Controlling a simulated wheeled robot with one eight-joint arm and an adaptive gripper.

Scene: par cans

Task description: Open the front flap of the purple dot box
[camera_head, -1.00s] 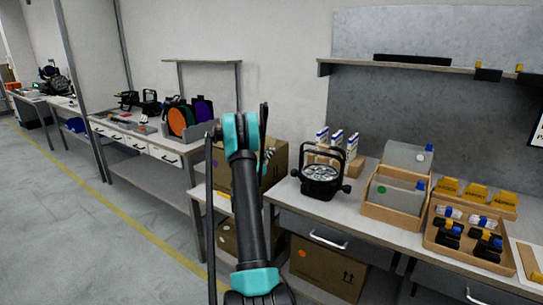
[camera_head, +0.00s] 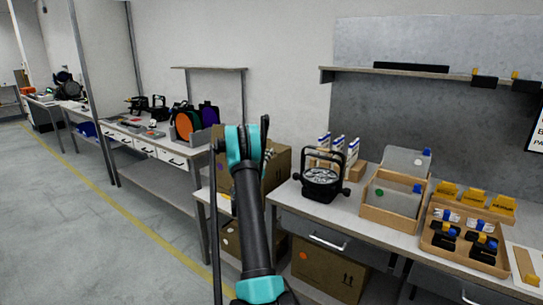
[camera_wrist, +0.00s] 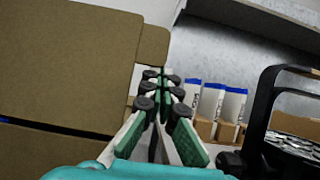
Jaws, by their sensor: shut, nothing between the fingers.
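A large brown cardboard box (camera_wrist: 60,55) fills the left of the wrist view, with a narrow panel at its right edge and a dark gap along its lower part. In the head view a cardboard box (camera_head: 281,168) stands on the bench behind my arm, partly hidden. My gripper (camera_wrist: 168,78) is shut and empty, just right of the box in the wrist view. In the head view my gripper (camera_head: 266,148) is in front of the bench box; contact cannot be told.
A black par can (camera_head: 320,180) stands right of the box, with blue-topped white cartons (camera_head: 338,148) behind it. Further right are a wooden bin (camera_head: 392,208) and a tray (camera_head: 462,252). An orange-dot box (camera_head: 328,275) sits below the bench. The floor at left is clear.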

